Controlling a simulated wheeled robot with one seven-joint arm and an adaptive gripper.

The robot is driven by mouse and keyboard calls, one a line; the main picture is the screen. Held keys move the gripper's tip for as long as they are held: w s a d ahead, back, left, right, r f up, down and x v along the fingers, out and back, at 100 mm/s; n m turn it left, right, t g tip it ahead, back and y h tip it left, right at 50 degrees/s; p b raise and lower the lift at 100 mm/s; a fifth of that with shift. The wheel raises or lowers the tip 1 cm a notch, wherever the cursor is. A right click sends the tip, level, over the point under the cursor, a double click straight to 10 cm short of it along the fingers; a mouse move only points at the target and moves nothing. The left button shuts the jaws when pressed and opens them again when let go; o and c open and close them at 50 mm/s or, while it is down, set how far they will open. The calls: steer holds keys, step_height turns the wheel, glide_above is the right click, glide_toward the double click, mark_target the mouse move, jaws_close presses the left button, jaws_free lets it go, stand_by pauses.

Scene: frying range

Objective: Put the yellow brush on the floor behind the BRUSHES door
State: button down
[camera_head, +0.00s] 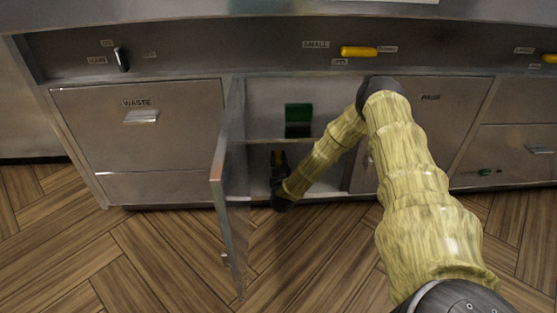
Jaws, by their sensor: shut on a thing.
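My gripper (278,166) reaches into the lower space of the open cabinet, under its shelf (268,141). It is shut on a small yellow thing (277,157), which looks like the yellow brush; only a little of it shows between the dark fingers. I cannot tell whether it touches the cabinet floor (314,186). The cabinet door (229,190) stands swung open toward me, left of my gripper. I cannot read a BRUSHES label on it.
A green block-like thing (298,113) stands on the shelf above my gripper. The shut WASTE door (140,130) is at left, another shut door (432,120) at right. A yellow handle (358,52) is on the panel above. The wooden floor (170,245) in front is clear.

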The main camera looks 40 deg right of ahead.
steer(key=shift+f, duration=0.3)
steer(key=c, duration=1.2)
jaws_free()
steer(key=shift+o, duration=0.2)
steer(key=shift+r, duration=0.1)
steer(key=shift+r, duration=0.4)
steer(key=p+v, duration=0.6)
steer(key=v, duration=0.5)
steer(key=shift+s+a+r, duration=0.1)
steer(key=shift+a, duration=0.05)
steer(key=shift+s+a, duration=0.2)
steer(key=shift+s, duration=0.15)
